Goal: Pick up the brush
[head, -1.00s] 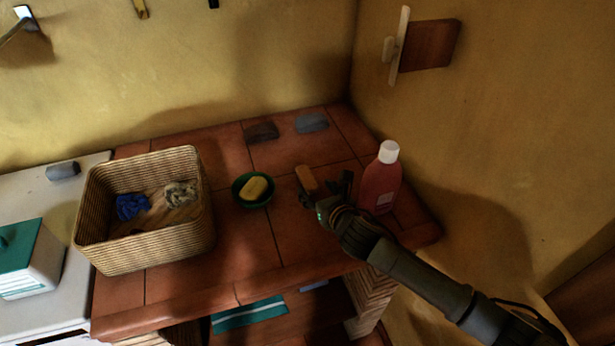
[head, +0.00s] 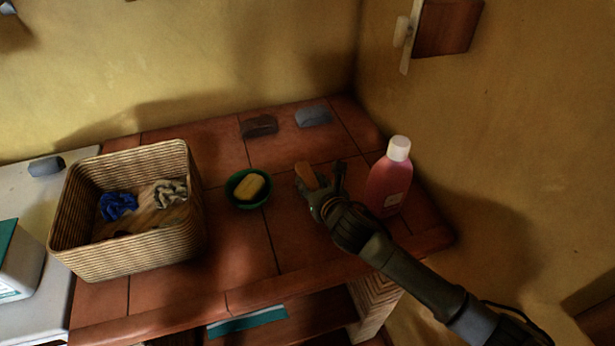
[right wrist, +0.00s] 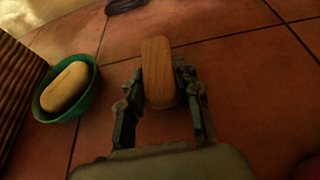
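The brush (head: 307,175), a light wooden block shape, lies on the red tiled counter; any bristles are hidden. My right gripper (head: 323,183) is low over the counter, with its fingers on either side of the brush. In the right wrist view the brush (right wrist: 158,72) sits between the open fingers of the right gripper (right wrist: 162,92), closer to the left finger. A small gap shows on its right side. I cannot tell whether the left finger touches it. My left gripper is not in view.
A green bowl (head: 236,200) with a yellow soap (head: 248,188) stands left of the brush. A pink bottle (head: 388,186) stands close on the right. A wicker basket (head: 140,250) with cloths is further left.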

